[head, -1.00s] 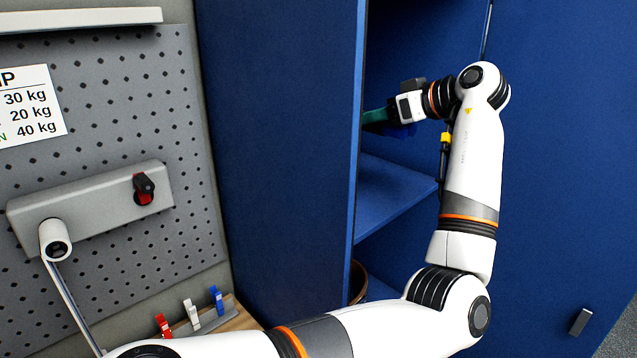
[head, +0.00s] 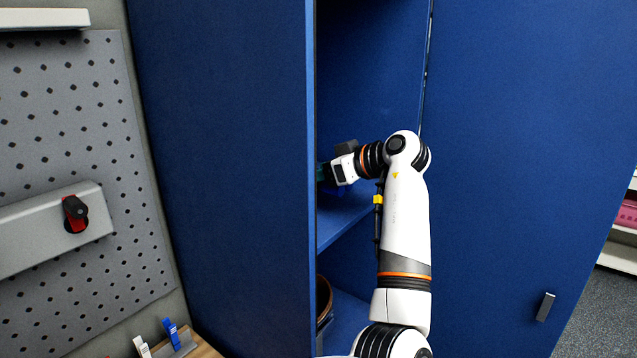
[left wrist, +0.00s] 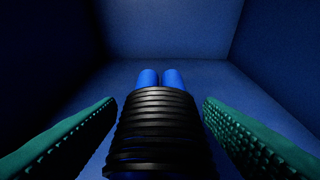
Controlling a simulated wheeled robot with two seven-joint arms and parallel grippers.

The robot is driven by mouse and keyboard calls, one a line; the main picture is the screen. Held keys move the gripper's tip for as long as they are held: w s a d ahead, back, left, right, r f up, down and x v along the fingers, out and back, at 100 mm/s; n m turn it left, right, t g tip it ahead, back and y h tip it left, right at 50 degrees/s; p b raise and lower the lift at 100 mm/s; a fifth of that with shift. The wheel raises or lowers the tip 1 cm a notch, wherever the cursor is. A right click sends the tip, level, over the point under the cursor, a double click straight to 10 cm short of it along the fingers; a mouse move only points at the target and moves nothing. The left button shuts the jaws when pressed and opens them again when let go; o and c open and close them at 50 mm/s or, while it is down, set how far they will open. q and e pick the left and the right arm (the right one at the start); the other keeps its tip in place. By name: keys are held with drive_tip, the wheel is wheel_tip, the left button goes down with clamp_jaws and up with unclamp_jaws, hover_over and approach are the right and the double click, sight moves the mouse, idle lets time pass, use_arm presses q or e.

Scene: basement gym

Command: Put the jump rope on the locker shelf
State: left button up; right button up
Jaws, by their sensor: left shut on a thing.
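The jump rope (left wrist: 155,125) is a black coiled bundle with two blue handles pointing away from me in the left wrist view. My left gripper (left wrist: 158,108) is shut on it, with a green ribbed finger on each side. In the head view my left gripper (head: 322,174) is inside the blue locker, above the locker shelf (head: 345,222). The locker's left side panel hides its fingertips and most of the rope. I cannot tell whether the rope touches the shelf. My right gripper is not in view.
The locker's left side panel (head: 225,170) stands close beside my gripper. The blue locker door (head: 510,130) is on the right. A brown-rimmed round container (head: 324,300) is below the shelf. A grey pegboard (head: 70,110) stands at the left.

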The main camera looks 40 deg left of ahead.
use_arm(q)
drive_tip(key=f, duration=0.2)
drive_tip(key=f+p, duration=0.1)
drive_tip(key=shift+a+f, duration=0.2)
drive_tip(key=shift+f, duration=0.15)
drive_tip(key=shift+d, duration=0.1)
drive_tip(key=o, duration=1.1)
drive_tip(key=shift+f, duration=0.1)
